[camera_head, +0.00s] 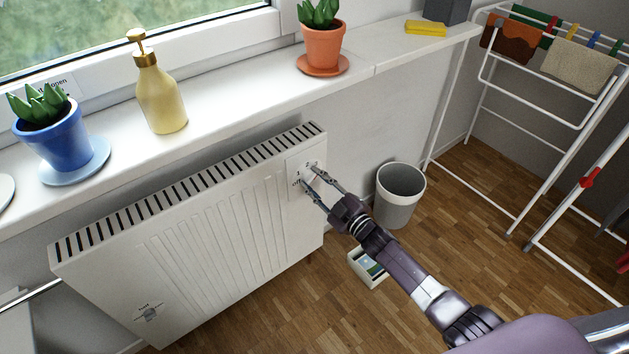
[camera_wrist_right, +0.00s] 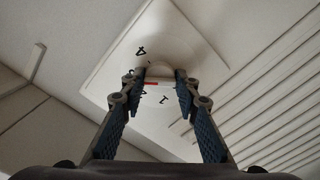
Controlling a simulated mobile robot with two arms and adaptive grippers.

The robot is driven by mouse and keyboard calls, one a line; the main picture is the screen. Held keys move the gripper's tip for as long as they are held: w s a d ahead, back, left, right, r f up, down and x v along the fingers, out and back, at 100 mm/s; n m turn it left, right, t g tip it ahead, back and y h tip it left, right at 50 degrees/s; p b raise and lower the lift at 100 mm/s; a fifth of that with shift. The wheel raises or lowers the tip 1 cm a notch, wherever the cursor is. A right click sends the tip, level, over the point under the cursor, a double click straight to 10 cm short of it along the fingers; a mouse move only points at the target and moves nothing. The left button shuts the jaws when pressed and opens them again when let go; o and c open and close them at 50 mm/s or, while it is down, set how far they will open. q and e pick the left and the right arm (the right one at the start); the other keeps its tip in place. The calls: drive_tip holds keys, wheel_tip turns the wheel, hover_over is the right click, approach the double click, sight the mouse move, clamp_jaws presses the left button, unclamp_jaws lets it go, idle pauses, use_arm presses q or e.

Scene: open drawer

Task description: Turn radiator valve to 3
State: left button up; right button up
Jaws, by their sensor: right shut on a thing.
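The white radiator (camera_head: 215,225) stands under the window sill. A square white dial plate (camera_head: 293,163) with printed black numbers is at its upper right end. In the right wrist view the plate (camera_wrist_right: 103,88) shows a 4 and a 1, other marks being partly hidden. The valve knob (camera_wrist_right: 160,72) is pale, with a small red mark near it. My right gripper (camera_head: 309,174) is at the plate with one finger on each side of the knob, shut on it. Its fingers also show in the right wrist view (camera_wrist_right: 160,90). What the knob points to cannot be read. My left gripper is out of view.
The sill (camera_head: 225,98) above holds a blue potted plant (camera_head: 55,140), a soap dispenser (camera_head: 158,95), an orange potted plant (camera_head: 324,45) and a yellow sponge (camera_head: 426,28). A white bin (camera_head: 399,205), a small box (camera_head: 367,270) and a drying rack (camera_head: 505,125) stand to the right.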

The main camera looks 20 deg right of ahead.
drive_tip(key=shift+f, duration=0.1)
drive_tip(key=o, duration=1.2)
drive_tip(key=shift+c, duration=0.2)
drive_tip(key=shift+s, duration=0.1)
drive_tip(key=v, duration=1.2)
